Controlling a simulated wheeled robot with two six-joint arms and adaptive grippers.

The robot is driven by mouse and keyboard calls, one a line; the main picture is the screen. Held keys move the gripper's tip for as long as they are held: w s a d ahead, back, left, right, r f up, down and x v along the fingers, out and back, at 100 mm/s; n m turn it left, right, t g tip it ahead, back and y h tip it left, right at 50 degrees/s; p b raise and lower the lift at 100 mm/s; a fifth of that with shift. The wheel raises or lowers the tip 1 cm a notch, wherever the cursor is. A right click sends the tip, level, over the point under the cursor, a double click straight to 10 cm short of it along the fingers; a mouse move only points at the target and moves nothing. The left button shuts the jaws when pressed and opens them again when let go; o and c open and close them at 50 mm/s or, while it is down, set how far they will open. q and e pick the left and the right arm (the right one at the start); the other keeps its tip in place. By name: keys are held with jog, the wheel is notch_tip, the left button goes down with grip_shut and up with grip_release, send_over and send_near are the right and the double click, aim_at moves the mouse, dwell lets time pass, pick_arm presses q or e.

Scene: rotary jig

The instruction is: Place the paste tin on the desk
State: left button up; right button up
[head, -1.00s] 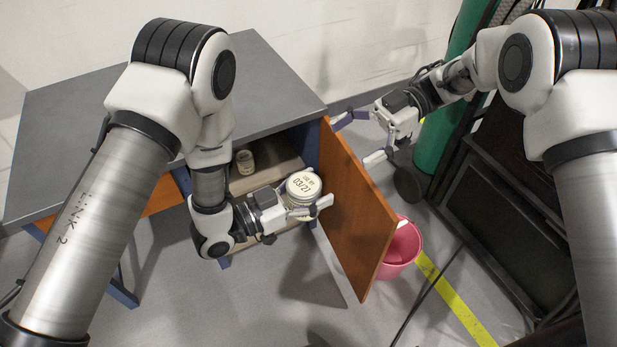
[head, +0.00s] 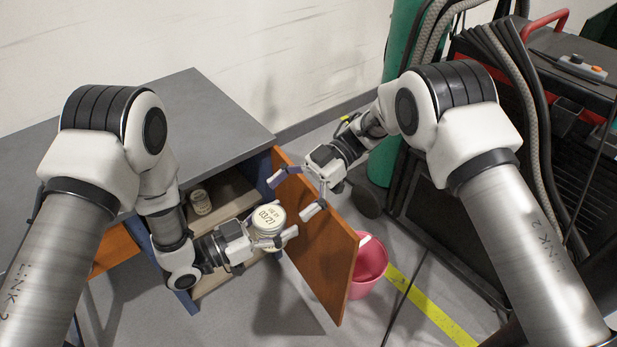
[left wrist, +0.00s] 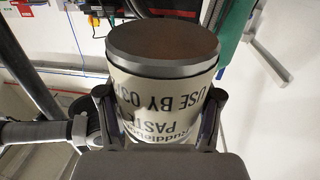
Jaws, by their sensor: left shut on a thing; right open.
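The paste tin (head: 268,217) is a pale tin with dark print on its lid and label. My left gripper (head: 272,238) is shut on it and holds it in front of the open desk cupboard. In the left wrist view the tin (left wrist: 165,90) sits between both fingers, with "PASTE" and "USE BY" on its side. The desk (head: 185,112) has a bare grey top, behind and above the tin. My right gripper (head: 292,197) is open and empty, around the upper edge of the cupboard door; I cannot tell whether it touches the door.
The orange-brown cupboard door (head: 318,252) stands open to the right of the tin. Another small jar (head: 201,202) stands on the cupboard shelf. A pink bucket (head: 369,265) is on the floor beyond the door. A dark tool cart and green cylinder (head: 384,160) stand at the right.

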aim_at(264, 219)
jog(key=x, duration=0.2)
jog(key=shift+s+a+f, duration=0.15)
jog(key=shift+a+f, duration=0.05)
jog(key=shift+a, duration=0.1)
jog(key=shift+s+a+f, duration=0.1)
jog(key=shift+s+a, duration=0.2)
jog(key=shift+a, duration=0.1)
jog(key=c, duration=1.5)
pick_arm(q)
jog(key=o, duration=1.5)
